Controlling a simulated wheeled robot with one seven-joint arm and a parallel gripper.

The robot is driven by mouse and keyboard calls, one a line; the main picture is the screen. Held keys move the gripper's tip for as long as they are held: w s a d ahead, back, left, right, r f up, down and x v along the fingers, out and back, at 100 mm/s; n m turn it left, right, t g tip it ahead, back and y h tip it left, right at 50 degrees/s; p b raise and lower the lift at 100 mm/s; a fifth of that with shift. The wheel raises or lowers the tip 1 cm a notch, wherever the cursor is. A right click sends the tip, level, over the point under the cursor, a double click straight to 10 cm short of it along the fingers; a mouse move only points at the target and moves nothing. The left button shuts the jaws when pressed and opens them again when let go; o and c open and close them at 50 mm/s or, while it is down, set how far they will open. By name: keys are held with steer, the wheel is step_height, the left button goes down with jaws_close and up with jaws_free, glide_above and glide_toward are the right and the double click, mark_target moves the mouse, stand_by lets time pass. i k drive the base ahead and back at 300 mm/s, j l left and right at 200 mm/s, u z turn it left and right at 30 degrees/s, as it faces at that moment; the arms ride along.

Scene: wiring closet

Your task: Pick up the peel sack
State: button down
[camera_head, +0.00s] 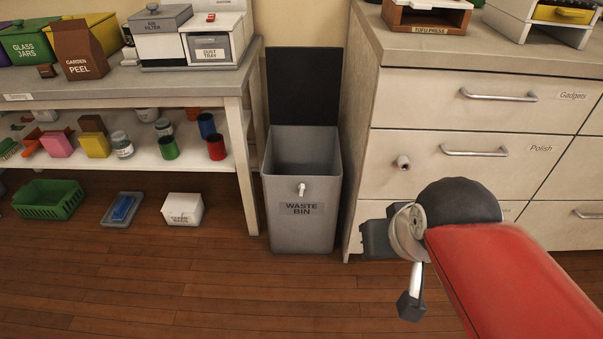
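The peel sack (79,52) is a brown bag labelled "GARDEN PEEL". It stands upright on the worktop at the upper left, in front of a yellow-sided container and beside the green glass jars box. My red arm comes in from the lower right. The end of my arm, with my gripper (396,272), shows as grey and dark parts in front of the drawers, far to the right of the sack and apart from it.
The worktop (130,84) also bears the green glass jars box (27,45), an air filter box (160,32) and a dust tray unit (210,46). An open waste bin (303,222) stands between worktop and drawers (440,105).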

mark_target(80, 55)
steer(key=u, duration=1.35)
